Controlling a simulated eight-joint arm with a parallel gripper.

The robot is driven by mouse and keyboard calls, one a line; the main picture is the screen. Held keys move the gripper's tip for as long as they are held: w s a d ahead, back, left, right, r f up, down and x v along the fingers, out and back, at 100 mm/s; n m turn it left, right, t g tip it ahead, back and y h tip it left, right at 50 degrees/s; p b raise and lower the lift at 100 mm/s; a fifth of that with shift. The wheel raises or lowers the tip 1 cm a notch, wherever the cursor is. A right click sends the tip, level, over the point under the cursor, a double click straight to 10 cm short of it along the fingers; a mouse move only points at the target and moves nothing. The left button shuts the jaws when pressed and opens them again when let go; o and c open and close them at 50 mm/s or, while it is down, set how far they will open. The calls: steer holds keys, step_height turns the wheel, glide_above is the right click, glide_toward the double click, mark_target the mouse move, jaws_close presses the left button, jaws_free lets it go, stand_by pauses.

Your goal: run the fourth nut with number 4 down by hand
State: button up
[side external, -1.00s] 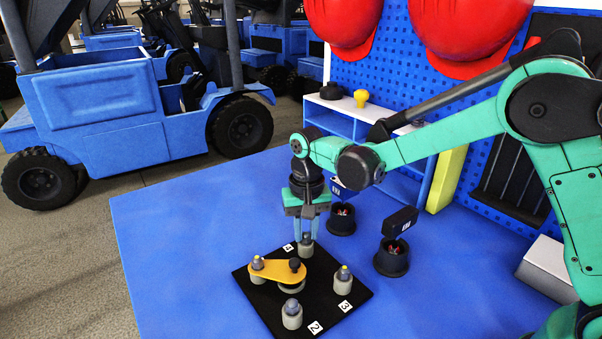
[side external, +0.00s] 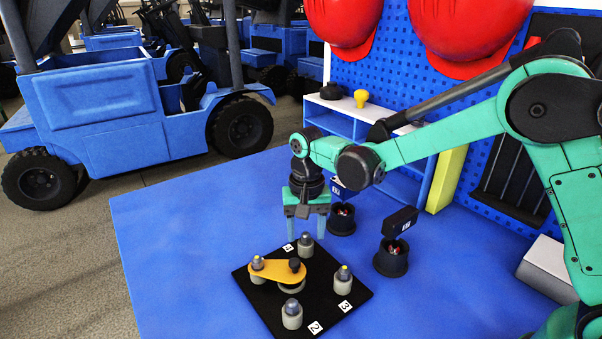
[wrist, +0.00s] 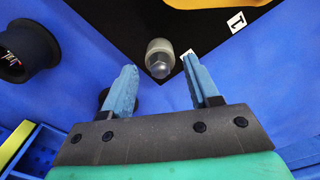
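A black square plate (side external: 262,300) carries several grey posts topped with nuts. My gripper (side external: 306,232) is open and empty above the back-corner nut (side external: 306,240). In the wrist view that nut (wrist: 160,65) sits ahead of and between the spread blue fingertips (wrist: 164,80), touching neither. The label (side external: 288,247) beside it is too small to read in the side view; the wrist view's label (wrist: 236,22) looks like a 1. Other nuts are the left one (side external: 257,262), the front one (side external: 292,306) by label 2, and the right one (side external: 343,272) by label 3.
Two dark round bins (side external: 391,260) (side external: 342,222) stand behind and right of the plate. The blue table (side external: 175,235) is clear to the left.

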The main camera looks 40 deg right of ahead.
mark_target(306, 233)
steer(key=shift+r, duration=0.1)
steer(key=shift+r, duration=2.75)
steer(key=shift+s+d+r, duration=0.1)
steer(key=shift+s+r, duration=0.15)
steer(key=s+d+r+n+t, duration=0.1)
steer(key=s+d+n+t, duration=0.1)
steer(key=s, duration=0.4)
steer(key=s+d+r+n+t, duration=0.2)
steer(key=s+n+t, duration=0.2)
steer(key=s+t, duration=0.1)
steer(key=shift+s+d, duration=0.4)
